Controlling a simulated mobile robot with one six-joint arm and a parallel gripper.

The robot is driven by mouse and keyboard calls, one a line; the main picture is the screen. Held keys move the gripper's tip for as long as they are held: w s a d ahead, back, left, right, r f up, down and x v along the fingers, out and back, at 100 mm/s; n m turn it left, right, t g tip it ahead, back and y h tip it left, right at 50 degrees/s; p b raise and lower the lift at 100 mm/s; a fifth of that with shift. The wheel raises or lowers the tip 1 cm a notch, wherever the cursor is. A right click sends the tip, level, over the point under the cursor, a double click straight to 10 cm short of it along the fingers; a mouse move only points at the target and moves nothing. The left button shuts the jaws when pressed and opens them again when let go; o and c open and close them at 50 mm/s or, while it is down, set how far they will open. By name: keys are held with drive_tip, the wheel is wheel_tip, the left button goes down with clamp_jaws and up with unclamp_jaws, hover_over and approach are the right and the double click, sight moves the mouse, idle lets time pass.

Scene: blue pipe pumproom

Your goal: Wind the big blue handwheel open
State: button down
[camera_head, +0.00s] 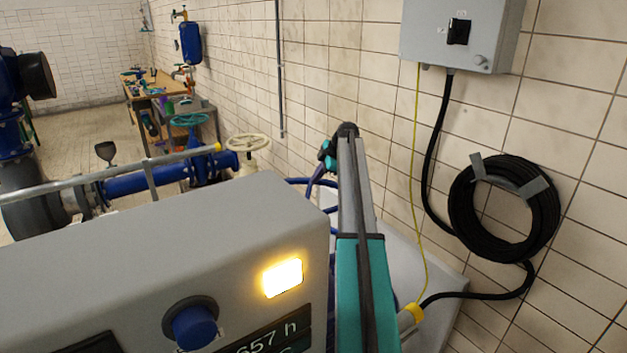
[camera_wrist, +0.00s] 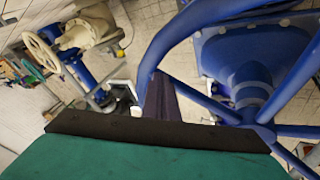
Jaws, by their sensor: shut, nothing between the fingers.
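The big blue handwheel fills the right of the wrist view, with its thick rim (camera_wrist: 192,38), several spokes and a hub (camera_wrist: 264,131). My gripper (camera_wrist: 161,84) shows there as a dark, narrow finger above its teal body, shut with nothing held. Its tip overlaps the left side of the rim and a spoke in the picture; I cannot tell whether it touches them. In the head view my arm reaches over behind the grey cabinet, and only bits of blue curved pipe or rim (camera_head: 316,174) show there; most of the wheel is hidden.
The grey cabinet (camera_head: 180,240) with a lit yellow lamp stands in front. A cream handwheel (camera_head: 248,143) and a teal handwheel (camera_head: 190,120) sit beyond it.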

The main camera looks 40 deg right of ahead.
drive_tip(key=b+v, duration=0.3)
drive_tip(key=v, duration=1)
drive_tip(key=shift+r+b, duration=0.3)
drive_tip(key=shift+b, duration=0.05)
drive_tip(key=shift+a, duration=0.1)
